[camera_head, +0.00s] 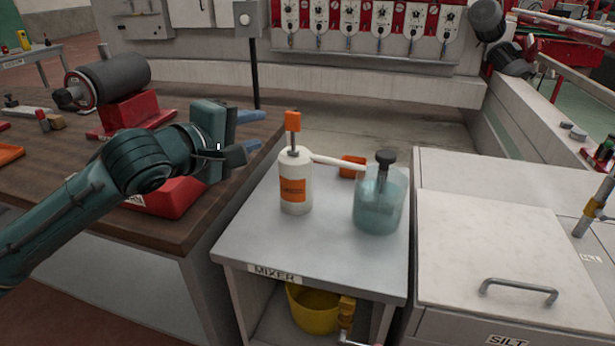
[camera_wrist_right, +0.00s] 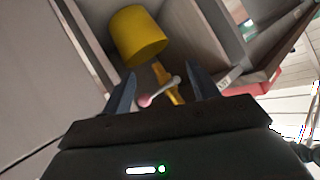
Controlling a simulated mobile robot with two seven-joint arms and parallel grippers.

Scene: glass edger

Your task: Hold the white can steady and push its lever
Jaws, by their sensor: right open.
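The white can (camera_head: 296,192) stands upright on the grey mixer table, with an orange label and an orange lever (camera_head: 293,121) on top. A white spout reaches from it toward a translucent bluish container (camera_head: 379,212) with a black knob. My left gripper (camera_head: 254,132) is to the left of the can, above the wooden bench edge, with its two blue fingers apart and nothing between them. The can is not in that view.
A yellow bucket (camera_head: 314,308) sits on the shelf under the mixer table; it also shows in the right wrist view (camera_wrist_right: 138,36). A small orange tray (camera_head: 352,166) lies behind the spout. The silt cabinet (camera_head: 480,250) with a handle stands to the right. Red machine parts crowd the wooden bench.

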